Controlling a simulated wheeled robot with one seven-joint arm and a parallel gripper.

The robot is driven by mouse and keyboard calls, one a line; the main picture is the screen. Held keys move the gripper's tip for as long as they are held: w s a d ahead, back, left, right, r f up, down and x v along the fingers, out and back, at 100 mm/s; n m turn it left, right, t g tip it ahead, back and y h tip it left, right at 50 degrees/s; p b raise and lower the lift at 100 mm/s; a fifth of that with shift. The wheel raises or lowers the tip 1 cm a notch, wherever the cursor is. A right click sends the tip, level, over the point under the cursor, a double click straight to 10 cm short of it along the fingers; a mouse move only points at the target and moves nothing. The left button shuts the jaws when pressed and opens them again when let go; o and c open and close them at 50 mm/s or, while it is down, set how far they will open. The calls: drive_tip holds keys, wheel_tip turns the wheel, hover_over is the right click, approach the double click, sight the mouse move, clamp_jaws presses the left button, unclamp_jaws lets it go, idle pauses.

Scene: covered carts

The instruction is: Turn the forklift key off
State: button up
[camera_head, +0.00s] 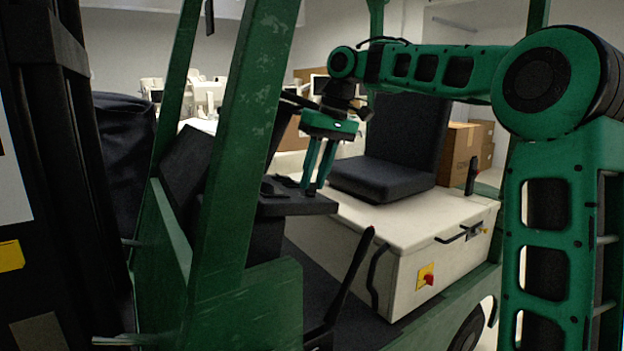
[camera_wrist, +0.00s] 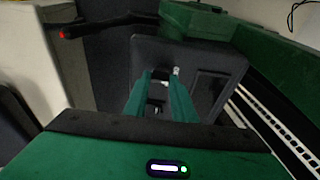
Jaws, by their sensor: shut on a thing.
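The forklift's dark dashboard panel (camera_head: 298,206) stands at the middle of the head view, in front of the seat. My gripper (camera_head: 313,188) points down onto this panel with its two green fingers close together. In the wrist view the same panel (camera_wrist: 213,58) lies beneath my gripper (camera_wrist: 162,76). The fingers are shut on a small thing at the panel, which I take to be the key. The key is mostly hidden by the fingertips, and its turned position cannot be told.
A green forklift post (camera_head: 236,130) rises left of my gripper. A black seat (camera_head: 390,160) sits on the white housing (camera_head: 410,226), which bears a red knob on a yellow plate (camera_head: 426,275). A black lever (camera_head: 350,275) stands below the panel. Cardboard boxes (camera_head: 461,147) are behind.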

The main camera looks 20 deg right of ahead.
idle(0.4)
drive_tip(key=o, duration=1.1)
drive_tip(key=shift+w, duration=0.1)
drive_tip(key=shift+c, duration=0.2)
drive_tip(key=v, duration=1)
drive_tip(key=shift+r, duration=0.3)
